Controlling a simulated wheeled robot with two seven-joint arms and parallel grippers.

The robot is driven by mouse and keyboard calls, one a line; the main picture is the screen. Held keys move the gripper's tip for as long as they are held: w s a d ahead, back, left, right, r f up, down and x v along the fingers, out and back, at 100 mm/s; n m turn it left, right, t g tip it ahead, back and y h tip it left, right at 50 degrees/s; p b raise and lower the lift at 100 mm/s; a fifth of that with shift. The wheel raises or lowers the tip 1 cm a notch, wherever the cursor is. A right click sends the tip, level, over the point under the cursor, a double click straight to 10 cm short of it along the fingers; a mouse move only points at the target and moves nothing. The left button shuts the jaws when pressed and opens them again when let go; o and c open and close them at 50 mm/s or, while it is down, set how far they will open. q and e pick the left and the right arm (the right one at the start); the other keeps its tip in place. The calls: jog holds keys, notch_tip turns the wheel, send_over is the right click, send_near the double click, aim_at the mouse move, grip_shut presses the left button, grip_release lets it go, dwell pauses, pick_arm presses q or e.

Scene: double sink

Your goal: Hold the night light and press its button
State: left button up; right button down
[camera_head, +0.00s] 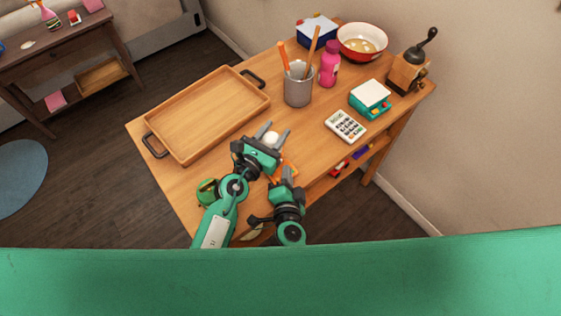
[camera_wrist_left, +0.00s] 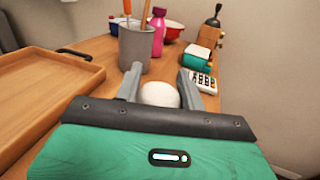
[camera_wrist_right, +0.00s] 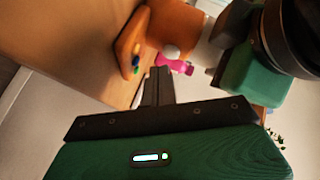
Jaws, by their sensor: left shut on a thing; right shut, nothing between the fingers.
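The night light shows as a small white rounded dome (camera_head: 271,139), also in the left wrist view (camera_wrist_left: 160,94). My left gripper (camera_head: 272,130) is shut on it, one finger on each side, over the near part of the table. My right gripper (camera_head: 288,172) is shut and empty, lower and to the right of the left gripper. In the right wrist view its closed fingertips (camera_wrist_right: 160,72) point toward a pale round shape (camera_wrist_right: 171,52), probably the dome. Contact between them cannot be told. I cannot make out the button.
A wooden tray (camera_head: 183,147) lies left of the grippers. A grey cup (camera_head: 298,92) with utensils, a pink bottle (camera_head: 330,66) and a calculator (camera_head: 345,126) stand beyond. An orange object (camera_wrist_right: 130,45) with coloured spots is near the right gripper. A green item (camera_head: 206,191) sits by the left arm.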

pick_arm(q)
jog(key=shift+f, duration=0.15)
pick_arm(e)
jog(key=shift+w+a, duration=0.2)
jog(key=shift+w, duration=0.05)
jog(key=shift+w+a, duration=0.25)
jog(key=shift+w, duration=0.15)
dwell(0.5)
pick_arm(q)
jog(key=shift+s+d, duration=0.15)
pick_arm(e)
jog(key=shift+w, duration=0.2)
dwell(0.4)
jog(key=shift+s+d, duration=0.5)
jog(key=shift+s, duration=0.4)
pick_arm(q)
jog(key=shift+a, duration=0.2)
pick_arm(e)
jog(key=shift+s+d, duration=0.35)
jog(key=shift+s, duration=0.25)
jog(key=s+d, duration=0.2)
jog(key=s, duration=0.1)
